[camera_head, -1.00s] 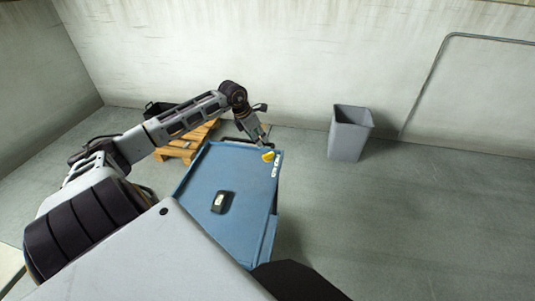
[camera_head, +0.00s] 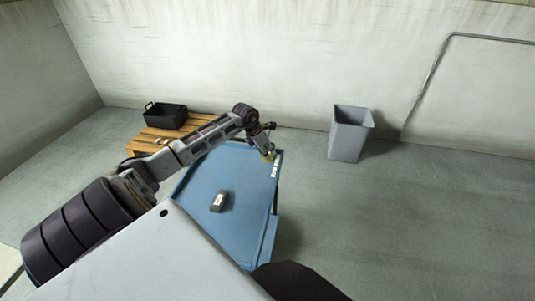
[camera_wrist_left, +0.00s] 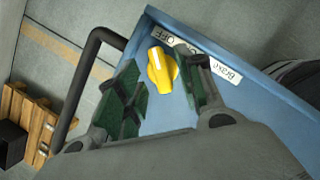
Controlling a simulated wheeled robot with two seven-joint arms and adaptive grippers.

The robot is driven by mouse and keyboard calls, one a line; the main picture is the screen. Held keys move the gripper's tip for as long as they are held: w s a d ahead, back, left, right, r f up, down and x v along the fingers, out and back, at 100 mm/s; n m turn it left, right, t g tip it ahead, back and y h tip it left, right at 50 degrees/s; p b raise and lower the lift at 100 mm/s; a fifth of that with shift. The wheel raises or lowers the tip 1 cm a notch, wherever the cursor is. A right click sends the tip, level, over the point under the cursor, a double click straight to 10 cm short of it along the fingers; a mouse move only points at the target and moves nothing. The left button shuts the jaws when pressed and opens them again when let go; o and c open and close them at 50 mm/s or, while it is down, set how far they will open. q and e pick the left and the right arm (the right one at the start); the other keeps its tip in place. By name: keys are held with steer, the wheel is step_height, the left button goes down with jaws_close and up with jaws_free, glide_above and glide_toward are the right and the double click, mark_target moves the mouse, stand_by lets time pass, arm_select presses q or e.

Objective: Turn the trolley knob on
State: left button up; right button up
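The blue trolley (camera_head: 240,178) stands in front of me, with a yellow knob at its far right corner. In the left wrist view the yellow knob (camera_wrist_left: 161,70) sits on the blue trolley top, beside a white label (camera_wrist_left: 205,58) lettered "Brake" and "ON OFF". My left gripper (camera_head: 267,153) is over that corner and mostly hides the knob in the head view. In the left wrist view its two green-padded fingers (camera_wrist_left: 158,82) are apart, one on each side of the knob; contact cannot be told. My right gripper is not in view.
A dark device with a pale label (camera_head: 219,201) lies on the trolley top. A wooden pallet (camera_head: 150,140) with a black bin (camera_head: 166,117) is behind on the left. A grey waste bin (camera_head: 350,135) stands by the back wall. The floor on the right is clear.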

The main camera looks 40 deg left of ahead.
arm_select(q)
steer(key=shift+x, duration=0.9)
jaws_close()
